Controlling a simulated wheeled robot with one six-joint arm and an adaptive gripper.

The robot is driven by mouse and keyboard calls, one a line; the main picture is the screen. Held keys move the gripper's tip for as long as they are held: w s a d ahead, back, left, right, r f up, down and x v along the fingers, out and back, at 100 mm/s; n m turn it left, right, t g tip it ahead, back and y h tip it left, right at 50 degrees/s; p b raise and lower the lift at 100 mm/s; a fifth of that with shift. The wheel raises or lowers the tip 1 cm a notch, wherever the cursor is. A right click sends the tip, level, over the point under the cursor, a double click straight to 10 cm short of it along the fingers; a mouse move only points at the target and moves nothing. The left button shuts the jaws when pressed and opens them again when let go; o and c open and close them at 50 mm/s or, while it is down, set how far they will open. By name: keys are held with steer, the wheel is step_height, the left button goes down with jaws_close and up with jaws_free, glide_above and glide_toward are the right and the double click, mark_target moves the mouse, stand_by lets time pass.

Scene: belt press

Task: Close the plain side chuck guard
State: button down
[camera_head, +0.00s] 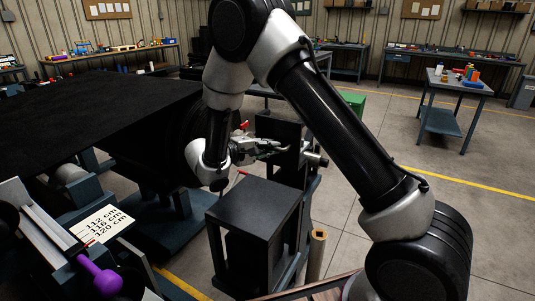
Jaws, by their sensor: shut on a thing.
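My gripper (268,147) is at the end of my arm, beside the dark upright stand in the middle of the view. It is shut on a small part there, which I take to be the chuck guard; the part is too small and too covered by the fingers to make out. A small red piece (244,125) shows just above and left of the gripper. A short metal cylinder (316,159) sticks out to the right of the stand. I cannot tell how far the guard is open.
A dark box-shaped cabinet (256,207) stands just in front of and below my gripper. A wide black belt (90,115) fills the left. A purple handle (99,277) and a measure card (102,224) are at lower left. A brown tube (316,255) stands upright right of the cabinet.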

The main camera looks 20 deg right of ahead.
mark_target(274, 129)
steer(key=w+d+r+g+y, duration=0.1)
steer(key=r, duration=0.1)
steer(key=w+d+r+n+g+y, duration=0.1)
steer(key=w+d+r+y, duration=0.1)
steer(key=shift+w+d, duration=0.25)
steer(key=shift+w, duration=0.05)
steer(key=shift+w+d+f+n+g+y, duration=0.35)
steer(key=shift+w+d+g+y, duration=0.7)
steer(key=shift+w+d, duration=0.9)
steer(key=shift+w+d+f+n+g+y, duration=0.4)
steer(key=shift+w+d+g+y, duration=0.7)
steer(key=shift+w+d, duration=0.85)
steer(key=shift+w+d+f+n+g+y, duration=0.35)
steer(key=shift+w+d+g+y, duration=0.4)
steer(key=shift+w+d+y, duration=0.9)
steer(key=c, duration=1.8)
jaws_free()
steer(key=shift+w+d+h, duration=0.25)
steer(key=shift+d+h, duration=0.05)
steer(key=shift+o, duration=0.2)
steer(key=v, duration=1.2)
